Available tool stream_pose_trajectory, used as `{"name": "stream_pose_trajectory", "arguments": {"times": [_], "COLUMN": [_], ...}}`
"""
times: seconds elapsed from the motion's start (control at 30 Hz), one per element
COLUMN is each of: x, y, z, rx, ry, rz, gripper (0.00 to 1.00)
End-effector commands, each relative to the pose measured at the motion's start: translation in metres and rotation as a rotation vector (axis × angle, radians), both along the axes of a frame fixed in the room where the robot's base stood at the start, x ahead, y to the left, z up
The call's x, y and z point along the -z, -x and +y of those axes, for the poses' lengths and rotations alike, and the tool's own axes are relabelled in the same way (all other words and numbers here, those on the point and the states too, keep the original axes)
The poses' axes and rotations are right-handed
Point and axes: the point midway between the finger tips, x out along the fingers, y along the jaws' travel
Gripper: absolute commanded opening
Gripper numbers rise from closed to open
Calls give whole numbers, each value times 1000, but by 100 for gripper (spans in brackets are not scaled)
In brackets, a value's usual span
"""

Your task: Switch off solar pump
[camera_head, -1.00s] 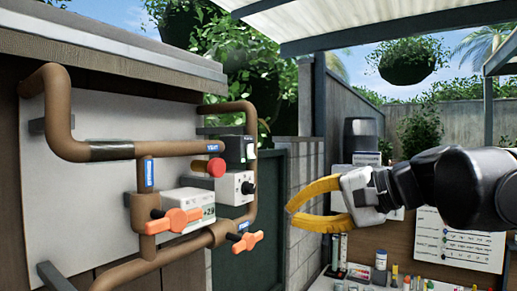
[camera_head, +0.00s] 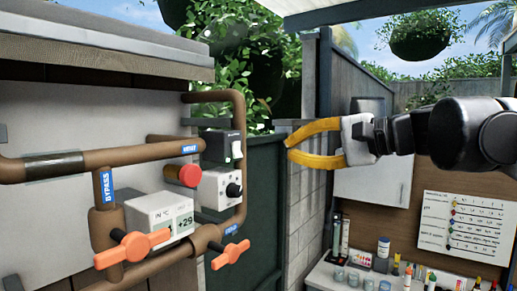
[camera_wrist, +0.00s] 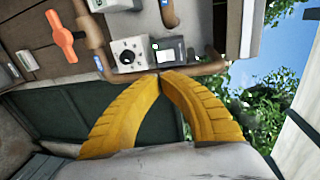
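A small dark box (camera_head: 216,147) with a white rocker switch (camera_head: 236,150) is mounted among the brown pipes on the left; its label is too small to read.
Orange valve handles (camera_head: 132,248) and (camera_head: 231,254) stick out below the boxes. A white display unit (camera_head: 160,220) is between them. A shelf with bottles (camera_head: 383,247) is at lower right. A grey block wall (camera_head: 302,200) stands behind my gripper.

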Motion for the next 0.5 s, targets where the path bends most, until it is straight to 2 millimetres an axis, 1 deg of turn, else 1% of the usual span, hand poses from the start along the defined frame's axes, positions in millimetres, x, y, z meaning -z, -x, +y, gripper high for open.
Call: {"name": "stream_pose_trajectory", "arguments": {"times": [0.03,0.3,0.5], "x": [0,10,17], "y": [-5,-40,-61], "z": [8,54,81], "rx": [-5,-5,-4], "ry": [0,1,0], "rz": [0,1,1], "gripper": [0,0,0]}}
